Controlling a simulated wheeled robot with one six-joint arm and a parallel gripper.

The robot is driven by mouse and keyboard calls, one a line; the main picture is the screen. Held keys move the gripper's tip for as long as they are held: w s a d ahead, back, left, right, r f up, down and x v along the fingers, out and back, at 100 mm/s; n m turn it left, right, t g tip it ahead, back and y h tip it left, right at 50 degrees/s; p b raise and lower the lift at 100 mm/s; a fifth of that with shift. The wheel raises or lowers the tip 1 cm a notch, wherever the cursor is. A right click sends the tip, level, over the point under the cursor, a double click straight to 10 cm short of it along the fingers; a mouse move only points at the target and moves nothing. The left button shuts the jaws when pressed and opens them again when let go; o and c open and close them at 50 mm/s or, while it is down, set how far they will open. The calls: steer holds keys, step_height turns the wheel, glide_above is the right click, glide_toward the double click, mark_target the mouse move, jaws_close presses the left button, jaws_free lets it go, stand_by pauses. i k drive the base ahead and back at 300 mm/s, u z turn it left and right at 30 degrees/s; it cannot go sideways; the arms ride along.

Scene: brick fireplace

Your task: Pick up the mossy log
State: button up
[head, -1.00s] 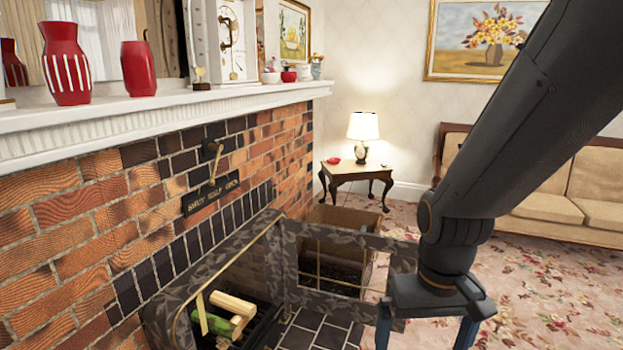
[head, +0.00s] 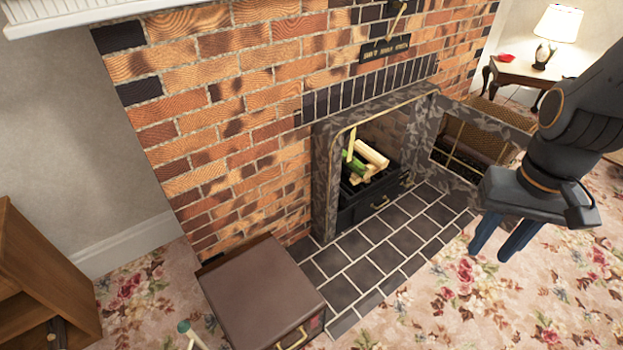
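A green, mossy-looking log (head: 355,166) lies with paler cut logs (head: 370,153) in the black grate (head: 372,203) inside the brick fireplace. The pale logs partly hide it. My gripper (head: 491,252) hangs at the right, its blue fingers pointing down and apart. Nothing shows between them. It is outside the fireplace, to the right of the logs and well apart from them.
A patterned fireplace surround (head: 326,180) frames the opening, with an open door panel (head: 470,140) on its right. Dark tiles (head: 380,245) cover the hearth. A brown box (head: 262,290) stands at the front left. Floral carpet (head: 450,310) is clear at front right.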

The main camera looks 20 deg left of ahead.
mark_target(357, 166)
steer(key=u, duration=0.3)
steer(key=k, duration=0.7)
steer(key=z, duration=0.6)
steer(key=i, duration=0.6)
steer(key=z, duration=0.75)
steer(key=i, duration=0.65)
steer(key=u, duration=0.5)
steer(key=i, duration=0.85)
steer(key=u, duration=0.7)
